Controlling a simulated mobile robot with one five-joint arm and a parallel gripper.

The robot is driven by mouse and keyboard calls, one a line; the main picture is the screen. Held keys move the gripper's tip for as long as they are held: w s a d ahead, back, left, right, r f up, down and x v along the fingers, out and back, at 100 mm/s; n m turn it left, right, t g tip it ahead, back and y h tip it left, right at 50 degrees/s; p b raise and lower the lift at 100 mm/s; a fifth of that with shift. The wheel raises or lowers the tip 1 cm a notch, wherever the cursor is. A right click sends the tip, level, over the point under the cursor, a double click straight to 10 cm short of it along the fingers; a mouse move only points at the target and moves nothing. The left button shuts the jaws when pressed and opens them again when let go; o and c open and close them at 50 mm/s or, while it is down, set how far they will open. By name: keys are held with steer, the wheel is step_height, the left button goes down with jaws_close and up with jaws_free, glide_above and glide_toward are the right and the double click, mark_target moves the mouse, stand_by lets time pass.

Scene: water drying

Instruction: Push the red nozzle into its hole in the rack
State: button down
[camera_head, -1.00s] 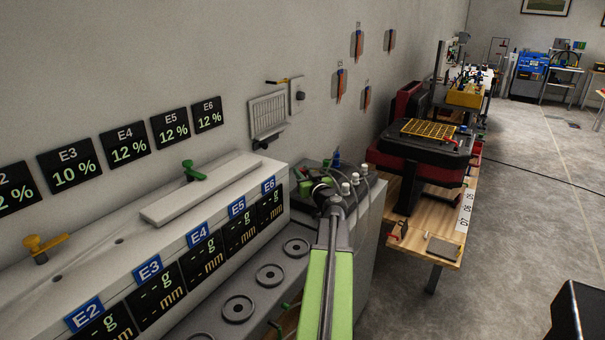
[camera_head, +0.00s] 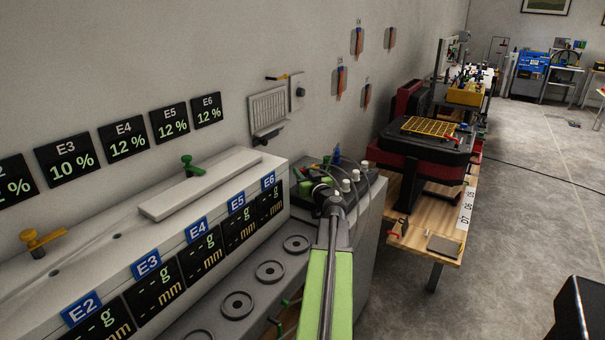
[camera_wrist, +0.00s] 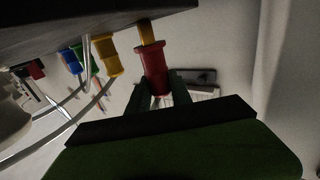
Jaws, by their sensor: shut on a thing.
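In the wrist view, my gripper (camera_wrist: 158,88) has its green fingers shut on the red nozzle (camera_wrist: 154,65). A yellow piece (camera_wrist: 147,32) shows between the nozzle's end and the dark edge of what looks like the rack (camera_wrist: 75,25). I cannot tell whether the nozzle is in a hole. In the head view, my gripper (camera_head: 325,192) is at the end of the green arm, over a grey unit beside the wall; the red nozzle is hidden there.
Yellow (camera_wrist: 105,59), blue (camera_wrist: 70,60) and other coloured nozzles with pale tubes sit close beside the held one in the wrist view. In the head view, white-capped fittings (camera_head: 346,186) stand close right of my gripper. A wooden bench (camera_head: 420,236) lies beyond.

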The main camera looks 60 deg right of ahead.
steer(key=shift+f+b, duration=1.1)
steer(key=shift+f, duration=0.15)
steer(key=c, duration=1.1)
jaws_free()
steer(key=shift+s, duration=0.1)
